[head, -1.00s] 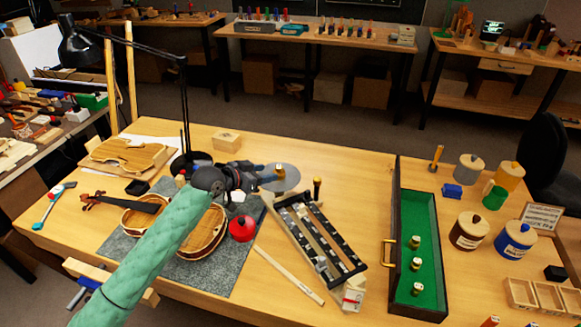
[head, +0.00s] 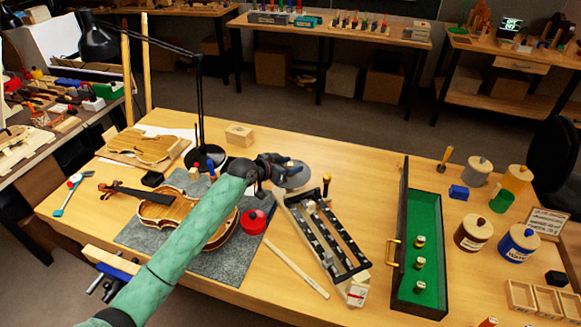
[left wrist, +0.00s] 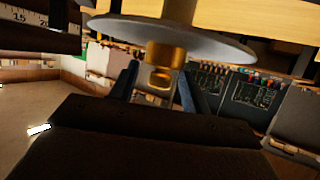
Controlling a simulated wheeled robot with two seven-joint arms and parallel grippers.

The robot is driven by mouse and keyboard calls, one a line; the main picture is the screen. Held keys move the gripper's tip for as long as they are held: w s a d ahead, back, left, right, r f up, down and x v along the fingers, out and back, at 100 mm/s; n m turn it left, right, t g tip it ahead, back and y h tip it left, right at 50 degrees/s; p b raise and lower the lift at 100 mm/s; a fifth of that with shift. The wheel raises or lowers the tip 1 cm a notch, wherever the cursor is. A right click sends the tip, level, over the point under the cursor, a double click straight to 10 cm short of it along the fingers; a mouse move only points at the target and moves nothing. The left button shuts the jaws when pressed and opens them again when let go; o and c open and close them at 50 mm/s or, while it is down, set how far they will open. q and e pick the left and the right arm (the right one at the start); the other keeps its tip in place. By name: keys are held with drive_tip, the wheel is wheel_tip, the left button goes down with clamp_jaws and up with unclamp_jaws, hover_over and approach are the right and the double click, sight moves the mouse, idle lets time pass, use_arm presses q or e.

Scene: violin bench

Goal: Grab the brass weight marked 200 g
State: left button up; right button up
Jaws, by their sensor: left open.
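A brass weight (left wrist: 160,65) stands on a round grey plate (left wrist: 175,32), which appears upside down in the left wrist view. My left gripper (left wrist: 158,88) is open, its two fingers on either side of the weight; I cannot tell whether they touch it. No mark is readable on any weight. My right gripper is not in view.
The green-lined case (head: 430,225) stands farther right. A lamp (head: 204,155) rises behind my arm.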

use_arm(q)
drive_tip(key=shift+w+d, duration=0.1)
clamp_jaws()
idle(0.4)
